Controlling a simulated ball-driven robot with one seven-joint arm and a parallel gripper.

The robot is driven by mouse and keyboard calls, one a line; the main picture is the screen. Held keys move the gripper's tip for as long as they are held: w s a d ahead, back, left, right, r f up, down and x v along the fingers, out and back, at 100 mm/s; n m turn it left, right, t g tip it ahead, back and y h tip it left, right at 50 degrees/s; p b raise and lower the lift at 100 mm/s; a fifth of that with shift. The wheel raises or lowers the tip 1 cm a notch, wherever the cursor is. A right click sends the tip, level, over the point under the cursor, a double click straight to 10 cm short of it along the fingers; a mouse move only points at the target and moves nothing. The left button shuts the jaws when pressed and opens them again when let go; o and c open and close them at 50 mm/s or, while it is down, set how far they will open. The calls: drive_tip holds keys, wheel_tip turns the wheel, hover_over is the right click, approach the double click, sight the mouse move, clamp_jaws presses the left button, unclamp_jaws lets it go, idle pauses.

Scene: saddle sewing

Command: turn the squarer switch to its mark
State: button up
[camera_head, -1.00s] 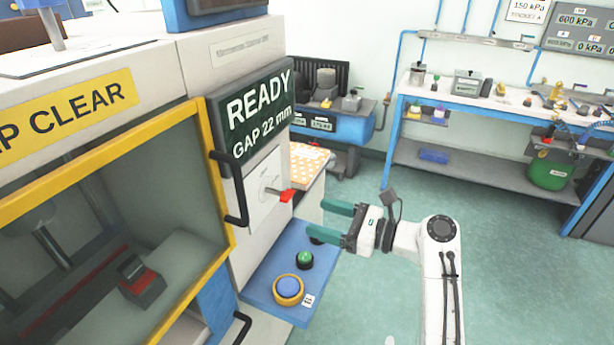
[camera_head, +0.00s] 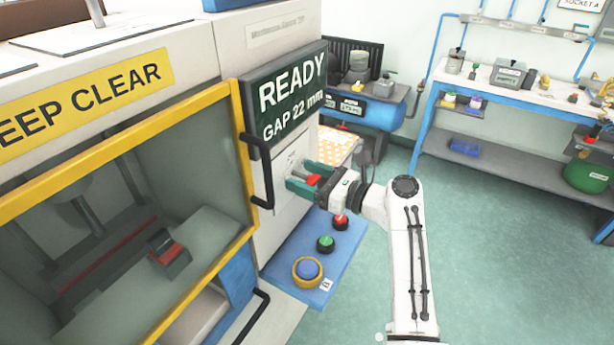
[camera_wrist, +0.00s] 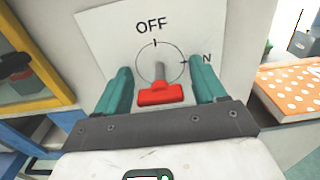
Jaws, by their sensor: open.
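The switch (camera_wrist: 160,94) has a red grip on a grey stem, on a white plate (camera_wrist: 108,32) with a dial circle. In the wrist view OFF is printed above the circle with a tick at the top; another tick is at the right by a partly covered label ending in N. The red grip also shows in the head view (camera_head: 313,180). My gripper (camera_head: 300,179) is open at the plate, its green fingers on either side of the red grip. In the wrist view the fingers (camera_wrist: 162,80) stand left and right of it, with gaps.
A black handle (camera_head: 262,175) of the yellow-framed guard is just left of the switch. Below is a blue shelf (camera_head: 290,258) with red, green and blue buttons. An orange dotted board (camera_wrist: 295,88) lies to the right. A READY screen (camera_head: 290,97) is above.

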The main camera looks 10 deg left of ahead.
drive_tip(key=shift+c, duration=0.3)
drive_tip(key=c, duration=1)
drive_tip(key=shift+f+n, duration=0.1)
drive_tip(key=shift+n, duration=0.2)
drive_tip(key=n+b, duration=0.2)
drive_tip(key=n, duration=0.1)
drive_tip(key=shift+f+n, duration=0.1)
drive_tip(key=shift+n, duration=0.3)
drive_tip(key=n+b, duration=0.3)
drive_tip(key=n, duration=0.1)
drive_tip(key=shift+n, duration=0.3)
drive_tip(key=n+b, duration=0.3)
drive_tip(key=n, duration=0.1)
drive_tip(key=shift+f, duration=0.15)
drive_tip(key=n+b, duration=0.4)
drive_tip(key=shift+s+n, duration=0.1)
drive_tip(key=shift+n, duration=0.2)
drive_tip(key=shift+a+n, duration=0.1)
drive_tip(key=shift+n, duration=0.2)
